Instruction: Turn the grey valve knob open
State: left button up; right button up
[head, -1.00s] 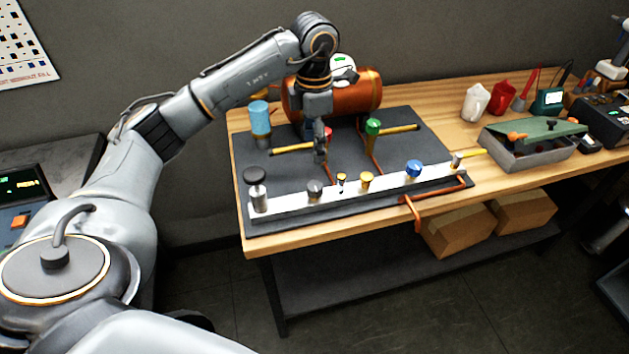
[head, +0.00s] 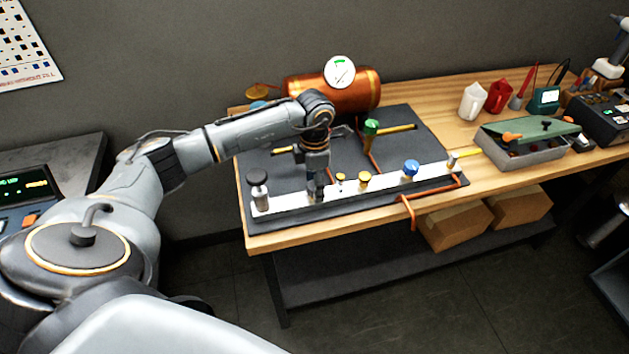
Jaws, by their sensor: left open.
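My left gripper (head: 316,187) is open and points down over the white rail (head: 335,192) at the front of the dark mat. It is at the place of the grey valve knob, between the black-capped silver cylinder and the small yellow knob. The gripper hides most or all of the grey knob, so I cannot tell whether the fingers touch it or how it is turned. My right gripper is not in view.
Close by on the rail are a black-capped cylinder (head: 258,190), a small yellow knob (head: 340,178), a larger yellow knob (head: 364,179) and a blue knob (head: 411,168). A green knob (head: 371,128) and a copper tank (head: 360,92) stand behind.

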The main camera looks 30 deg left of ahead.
pick_arm(q)
jog(key=shift+c, duration=0.5)
jog(key=c, duration=1.1)
jog(key=shift+n, duration=0.3)
jog(key=shift+n+b, duration=0.9)
jog(key=shift+n, duration=0.3)
jog(key=n+b, duration=0.2)
jog(key=n, duration=0.3)
jog(key=shift+n, duration=0.3)
jog(key=n+b, duration=0.1)
jog(key=n, duration=0.3)
jog(key=shift+r+n+b, duration=0.1)
jog(key=shift+n+b, duration=0.45)
jog(key=shift+n, duration=2.15)
jog(key=shift+w, duration=0.1)
